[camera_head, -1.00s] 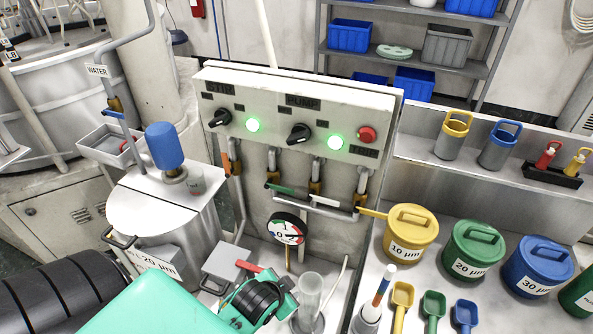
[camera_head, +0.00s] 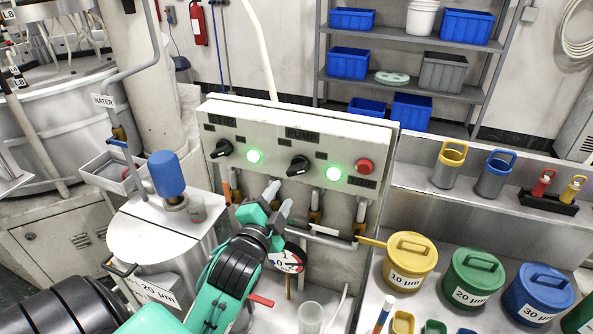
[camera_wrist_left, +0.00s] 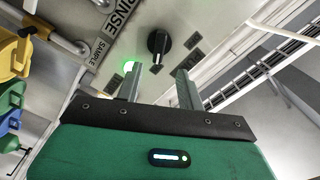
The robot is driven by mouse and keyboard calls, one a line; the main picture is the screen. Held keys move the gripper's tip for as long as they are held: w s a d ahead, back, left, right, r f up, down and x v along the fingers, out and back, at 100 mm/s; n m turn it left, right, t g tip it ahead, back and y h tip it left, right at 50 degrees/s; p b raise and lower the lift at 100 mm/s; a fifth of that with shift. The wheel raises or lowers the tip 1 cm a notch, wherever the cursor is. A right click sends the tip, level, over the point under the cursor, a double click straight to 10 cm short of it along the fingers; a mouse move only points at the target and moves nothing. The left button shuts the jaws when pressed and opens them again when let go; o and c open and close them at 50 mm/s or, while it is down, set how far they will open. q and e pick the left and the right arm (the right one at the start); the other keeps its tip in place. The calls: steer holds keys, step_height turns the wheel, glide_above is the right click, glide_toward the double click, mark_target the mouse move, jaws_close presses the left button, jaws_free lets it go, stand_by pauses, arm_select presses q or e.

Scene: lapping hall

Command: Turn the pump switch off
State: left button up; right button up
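The pump switch (camera_head: 298,165) is a black rotary knob on the grey control panel (camera_head: 230,172), under the PUMP label. The green lamp (camera_head: 333,174) to its right is lit. My left gripper (camera_head: 278,198) is open and empty, just below and left of the knob, with its fingers pointing up toward the panel. In the left wrist view a black knob (camera_wrist_left: 158,42) shows beyond and between the open fingers, apart from them, with a lit green lamp (camera_wrist_left: 129,66) beside it; it looks like the pump switch. My right gripper is not in view.
Another black knob (camera_head: 221,149) with a lit green lamp (camera_head: 254,156) is at left on the panel; a red button (camera_head: 365,167) is at right. Pipes and a gauge (camera_head: 287,261) sit below, partly behind my arm. Lidded tubs (camera_head: 410,262) stand at right.

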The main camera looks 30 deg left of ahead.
mark_target(295, 172)
arm_select(q)
steer(key=p+x, duration=0.4)
steer(key=x, duration=0.5)
steer(key=shift+w+r, duration=0.1)
steer(key=shift+w, duration=0.25)
steer(key=shift+p+x, duration=0.3)
steer(key=shift+x, duration=0.45)
jaws_close()
